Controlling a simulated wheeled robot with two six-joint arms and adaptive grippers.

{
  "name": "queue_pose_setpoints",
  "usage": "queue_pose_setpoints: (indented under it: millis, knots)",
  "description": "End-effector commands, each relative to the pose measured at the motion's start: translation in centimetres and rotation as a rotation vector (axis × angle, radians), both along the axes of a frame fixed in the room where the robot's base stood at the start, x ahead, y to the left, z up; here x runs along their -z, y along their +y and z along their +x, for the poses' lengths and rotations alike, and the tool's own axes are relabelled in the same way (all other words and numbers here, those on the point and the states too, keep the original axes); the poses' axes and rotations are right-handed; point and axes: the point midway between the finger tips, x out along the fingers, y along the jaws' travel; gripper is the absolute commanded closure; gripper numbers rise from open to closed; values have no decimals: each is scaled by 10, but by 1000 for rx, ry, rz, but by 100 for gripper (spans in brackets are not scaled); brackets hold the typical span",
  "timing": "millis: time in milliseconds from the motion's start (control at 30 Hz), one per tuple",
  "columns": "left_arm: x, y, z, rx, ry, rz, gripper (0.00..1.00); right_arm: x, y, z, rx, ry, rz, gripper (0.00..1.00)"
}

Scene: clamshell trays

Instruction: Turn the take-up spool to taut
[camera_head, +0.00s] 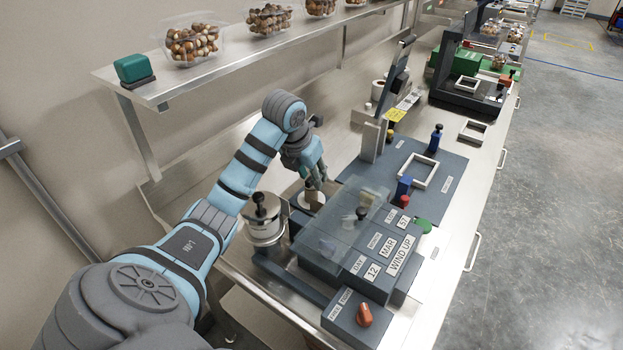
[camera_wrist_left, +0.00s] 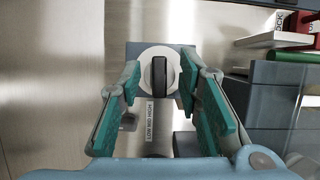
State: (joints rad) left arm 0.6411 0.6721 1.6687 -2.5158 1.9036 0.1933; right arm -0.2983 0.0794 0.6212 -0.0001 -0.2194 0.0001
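My left gripper (camera_head: 317,184) is over the back part of the bench, above a pale round dial (camera_head: 312,199). In the left wrist view the gripper (camera_wrist_left: 158,90) is open, its green pads on either side of the white dial (camera_wrist_left: 146,72) with a dark grip bar (camera_wrist_left: 159,73). The bar points along the picture's vertical. I see no contact. A label below the dial reads LOW MID HIGH (camera_wrist_left: 149,121). I cannot tell for certain which part is the take-up spool. My right gripper is not in view.
A dark machine with a clear cover (camera_head: 335,230) stands right of the dial; one label reads WIND UP (camera_head: 401,254). A metal pot with a black knob (camera_head: 264,230) stands left. An orange knob (camera_head: 364,314) is in front. A shelf (camera_head: 215,75) holds clamshell trays above.

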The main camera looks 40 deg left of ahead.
Motion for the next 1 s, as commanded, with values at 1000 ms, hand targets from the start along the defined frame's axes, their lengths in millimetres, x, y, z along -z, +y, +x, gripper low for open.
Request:
queue_pose_setpoints:
  millis: [1000]
  knots:
    - [3,1,2,77,1,0,100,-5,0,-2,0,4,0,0]
